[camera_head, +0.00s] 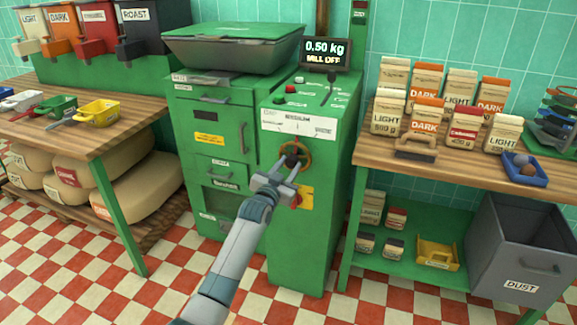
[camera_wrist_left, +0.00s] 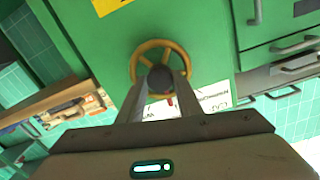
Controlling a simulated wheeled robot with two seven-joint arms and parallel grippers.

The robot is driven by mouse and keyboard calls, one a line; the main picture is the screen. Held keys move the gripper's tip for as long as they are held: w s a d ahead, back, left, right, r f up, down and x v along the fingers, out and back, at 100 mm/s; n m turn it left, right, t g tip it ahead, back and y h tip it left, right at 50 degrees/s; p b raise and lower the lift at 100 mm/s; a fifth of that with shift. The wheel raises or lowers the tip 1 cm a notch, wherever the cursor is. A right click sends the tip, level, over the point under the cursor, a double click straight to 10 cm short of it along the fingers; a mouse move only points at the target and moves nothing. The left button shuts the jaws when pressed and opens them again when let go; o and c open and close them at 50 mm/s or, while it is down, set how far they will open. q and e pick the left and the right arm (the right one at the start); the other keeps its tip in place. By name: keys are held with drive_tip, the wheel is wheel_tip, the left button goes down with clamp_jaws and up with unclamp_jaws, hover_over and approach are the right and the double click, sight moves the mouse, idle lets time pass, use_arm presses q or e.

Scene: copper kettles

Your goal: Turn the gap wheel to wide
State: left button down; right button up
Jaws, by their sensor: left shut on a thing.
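The gap wheel (camera_head: 308,157) is a brass-coloured handwheel on the front of the green mill (camera_head: 312,225), below a white scale plate (camera_head: 298,122). The plate's small lettering is mostly too blurred to read, and I cannot tell which setting the wheel is at. My left gripper (camera_head: 291,163) is shut on the wheel's dark hub. In the left wrist view the wheel (camera_wrist_left: 161,43) surrounds the hub, with my left fingers (camera_wrist_left: 162,84) on either side of it. The fingers hide part of the wheel and plate. My right gripper is not in view.
A display (camera_head: 325,53) on the mill reads "0.50 kg MILL OFF". A wooden table (camera_head: 110,125) stands left, and a bench (camera_head: 385,155) with several bags stands right. A grey dust bin (camera_head: 530,245) is at lower right. The checkered floor in front is clear.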

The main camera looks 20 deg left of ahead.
use_arm(q)
drive_tip(key=m+p, duration=0.3)
drive_tip(key=m, duration=0.2)
drive_tip(key=shift+r, duration=0.1)
drive_tip(key=shift+m+p, duration=0.3)
drive_tip(key=shift+m, duration=0.8)
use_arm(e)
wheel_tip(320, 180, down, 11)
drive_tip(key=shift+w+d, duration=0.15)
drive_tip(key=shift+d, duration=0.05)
use_arm(q)
drive_tip(key=c, duration=1.3)
unclamp_jaws()
drive_tip(key=shift+o, duration=0.2)
drive_tip(key=s, duration=1.7)
drive_tip(key=shift+s+a, duration=0.2)
drive_tip(key=shift+a, duration=0.25)
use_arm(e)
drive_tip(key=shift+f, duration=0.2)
